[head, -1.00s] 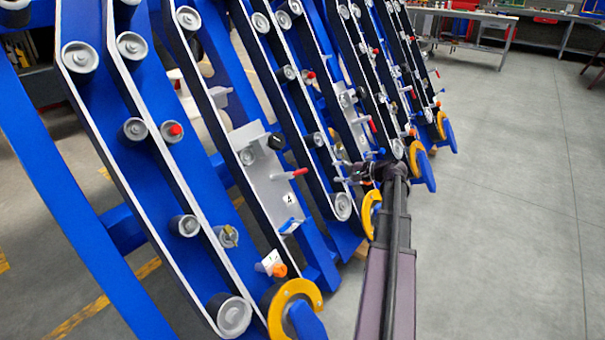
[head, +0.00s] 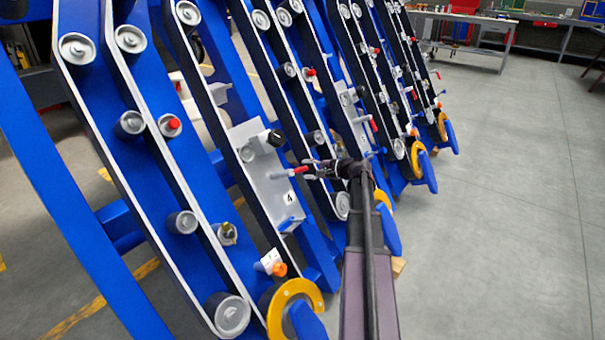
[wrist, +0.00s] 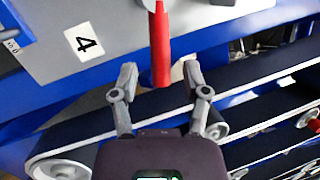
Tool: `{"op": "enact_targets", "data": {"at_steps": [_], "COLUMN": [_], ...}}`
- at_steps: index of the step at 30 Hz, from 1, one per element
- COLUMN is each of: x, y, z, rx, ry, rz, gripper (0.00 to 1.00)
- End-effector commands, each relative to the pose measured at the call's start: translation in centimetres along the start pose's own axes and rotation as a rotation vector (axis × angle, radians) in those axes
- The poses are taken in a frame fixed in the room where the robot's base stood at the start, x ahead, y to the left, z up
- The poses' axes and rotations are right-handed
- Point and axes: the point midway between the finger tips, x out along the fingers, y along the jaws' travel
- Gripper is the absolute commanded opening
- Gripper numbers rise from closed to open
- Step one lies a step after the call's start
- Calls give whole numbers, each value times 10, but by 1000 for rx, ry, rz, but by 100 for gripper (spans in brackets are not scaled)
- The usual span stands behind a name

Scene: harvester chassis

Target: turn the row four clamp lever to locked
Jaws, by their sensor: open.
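The row four clamp lever (head: 299,170) has a red handle and sits on a grey plate (head: 262,178) marked with a "4" label. In the wrist view the red lever (wrist: 160,48) points down the picture from a grey hub at the top edge. My gripper (head: 308,170) is at the tip of the lever in the head view. In the wrist view my gripper (wrist: 160,76) is open, with one finger on each side of the lever's free end. Gaps show between the lever and both fingers.
A black knob (head: 275,138) stands on the plate above the lever. A small blue part (head: 290,224) is at the plate's lower end. Blue frames with rollers and belts stand close on both sides. Open grey floor (head: 500,220) lies to the right.

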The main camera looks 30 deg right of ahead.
Motion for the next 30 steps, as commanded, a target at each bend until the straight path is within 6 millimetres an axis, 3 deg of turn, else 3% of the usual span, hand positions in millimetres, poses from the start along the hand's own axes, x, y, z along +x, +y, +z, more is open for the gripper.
{"op": "enact_targets", "data": {"at_steps": [6,17,18,24,30], "x": [17,19,19,19,20], "y": [0,0,0,0,1], "z": [0,0,0,-1,2], "rx": [1,1,1,1,1], "ry": [-1,1,1,1,1], "rz": [0,0,0,0,0], "gripper": [60,60,57,0,0]}}
